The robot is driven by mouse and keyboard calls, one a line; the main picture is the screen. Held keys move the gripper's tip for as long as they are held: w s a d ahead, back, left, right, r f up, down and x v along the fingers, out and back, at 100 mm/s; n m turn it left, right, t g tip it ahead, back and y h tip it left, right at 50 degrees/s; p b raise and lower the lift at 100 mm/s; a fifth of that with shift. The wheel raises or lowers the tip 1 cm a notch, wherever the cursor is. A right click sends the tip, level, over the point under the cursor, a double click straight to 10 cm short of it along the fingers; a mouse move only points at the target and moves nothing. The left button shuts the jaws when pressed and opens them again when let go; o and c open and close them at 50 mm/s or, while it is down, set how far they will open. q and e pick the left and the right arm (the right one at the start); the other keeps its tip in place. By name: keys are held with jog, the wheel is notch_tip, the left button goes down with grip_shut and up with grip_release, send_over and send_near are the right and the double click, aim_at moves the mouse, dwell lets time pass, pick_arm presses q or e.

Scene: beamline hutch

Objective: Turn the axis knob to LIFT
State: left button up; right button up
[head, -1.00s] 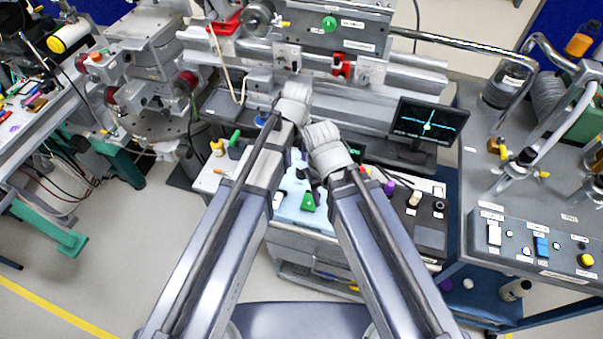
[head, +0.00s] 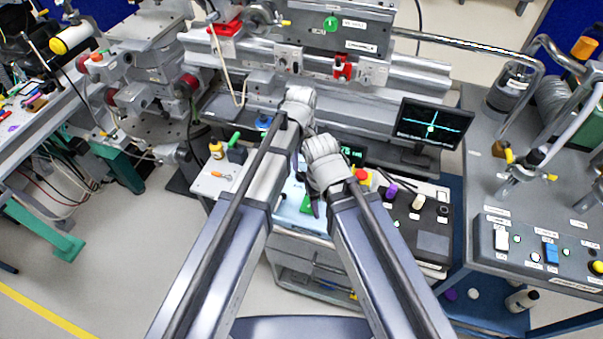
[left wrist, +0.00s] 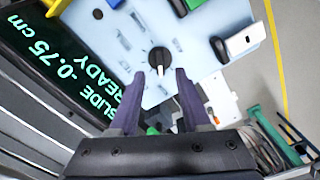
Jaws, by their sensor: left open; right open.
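The axis knob (left wrist: 158,57) is black with a white pointer mark, on a light blue panel (left wrist: 205,55) in the left wrist view. The labels around it are too small to read. My left gripper (left wrist: 160,74) is open, its two dark fingers pointing at the knob. The knob shows between and just past the fingertips, and no grip on it is visible. In the head view, my left gripper (head: 297,165) is over the panel (head: 289,212), and the arms hide the knob. My right gripper (head: 316,207) hangs lower over the same panel, open, with its fingers partly hidden.
A display (left wrist: 85,65) beside the panel reads "SLIDE -0.75 cm READY". A red button (head: 362,177) and a dark control box (head: 432,240) lie right of my right wrist.

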aim_at(302, 172)
pick_arm(q)
notch_tip(302, 172, down, 5)
jog(key=b, duration=0.4)
pick_arm(e)
notch_tip(302, 172, down, 5)
jog(key=shift+f, duration=0.1)
pick_arm(q)
grip_shut()
